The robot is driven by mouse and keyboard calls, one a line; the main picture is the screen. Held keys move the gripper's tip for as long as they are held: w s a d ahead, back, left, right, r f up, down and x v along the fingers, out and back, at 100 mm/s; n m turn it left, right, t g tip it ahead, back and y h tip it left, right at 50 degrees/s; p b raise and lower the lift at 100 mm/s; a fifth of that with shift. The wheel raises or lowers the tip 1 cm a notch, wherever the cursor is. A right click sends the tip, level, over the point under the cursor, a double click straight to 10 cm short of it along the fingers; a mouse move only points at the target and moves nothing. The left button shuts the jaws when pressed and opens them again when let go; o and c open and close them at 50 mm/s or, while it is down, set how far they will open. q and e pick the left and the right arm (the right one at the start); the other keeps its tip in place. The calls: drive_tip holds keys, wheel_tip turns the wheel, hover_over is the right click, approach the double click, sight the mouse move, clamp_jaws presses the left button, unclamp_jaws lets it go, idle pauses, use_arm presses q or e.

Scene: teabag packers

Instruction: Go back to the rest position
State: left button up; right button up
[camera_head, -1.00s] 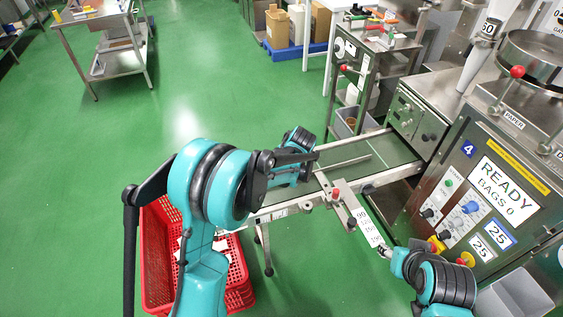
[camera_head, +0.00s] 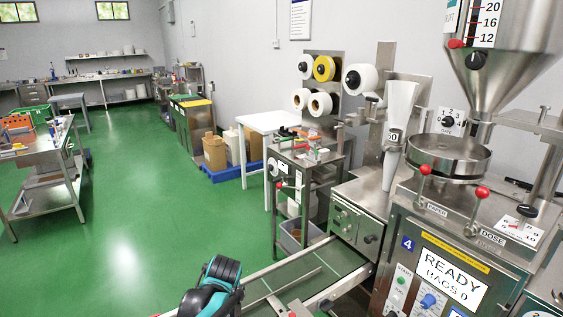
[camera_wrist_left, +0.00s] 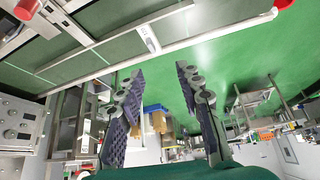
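My left gripper (camera_wrist_left: 161,80) shows in the left wrist view with its two dark padded fingers wide apart and nothing between them. In the head view, a teal and black part of my left arm stands at the bottom edge, in front of the conveyor (camera_head: 295,280); the gripper's fingers cannot be made out there. My right gripper is out of view. The packing machine (camera_head: 400,305) stands at the right, and its screen (camera_head: 452,275) reads READY, BAGS 0.
A rack with film rolls (camera_head: 325,68) and a small steel cart (camera_head: 300,165) stand behind the conveyor. A white table (camera_head: 268,122) and bins (camera_head: 215,150) are further back. A steel table (camera_head: 35,150) is at the far left. Green floor (camera_head: 130,220) lies open between.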

use_arm(q)
drive_tip(key=s+r+m+h, duration=0.1)
drive_tip(key=s+m, duration=0.1)
drive_tip(key=s, duration=1)
drive_tip(key=s+r+m+t+h, duration=0.1)
drive_tip(key=s+r+m, duration=0.1)
drive_tip(key=s, duration=0.9)
drive_tip(key=shift+s+d+m+h, duration=0.15)
drive_tip(key=shift+s+m+h, duration=0.15)
drive_tip(key=shift+s+m, duration=0.1)
